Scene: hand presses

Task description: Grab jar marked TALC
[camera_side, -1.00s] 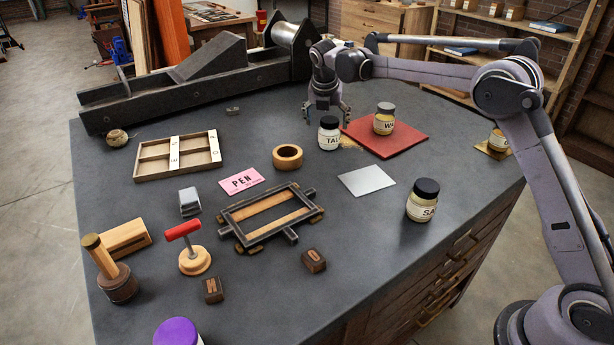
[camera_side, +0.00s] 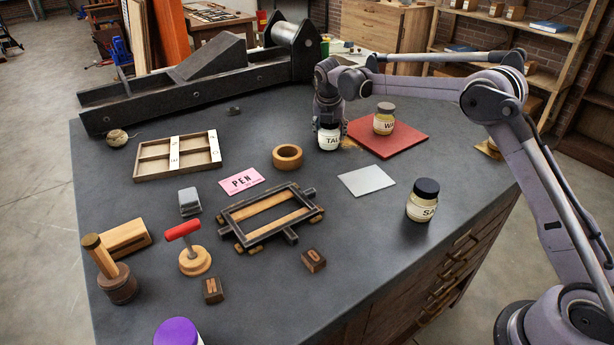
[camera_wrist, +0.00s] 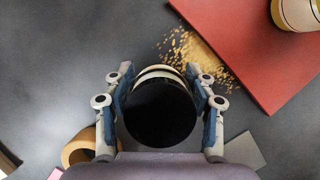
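The jar marked TALC (camera_side: 329,138) is white with a black lid and stands upright on the dark bench, left of a red board. In the wrist view its round black lid (camera_wrist: 160,113) sits between the two fingers. My gripper (camera_side: 329,120) is over the jar, with its fingers down around the lid and upper part. In the wrist view my gripper (camera_wrist: 160,105) has one finger on each side of the jar, very close to it. I cannot tell whether the finger pads touch the jar.
A jar with a yellowish label (camera_side: 384,119) stands on the red board (camera_side: 404,143). Spilled grains (camera_wrist: 197,57) lie beside the TALC jar. A wooden ring (camera_side: 288,157), a grey plate (camera_side: 366,181) and a jar marked SA (camera_side: 422,204) stand nearer the front.

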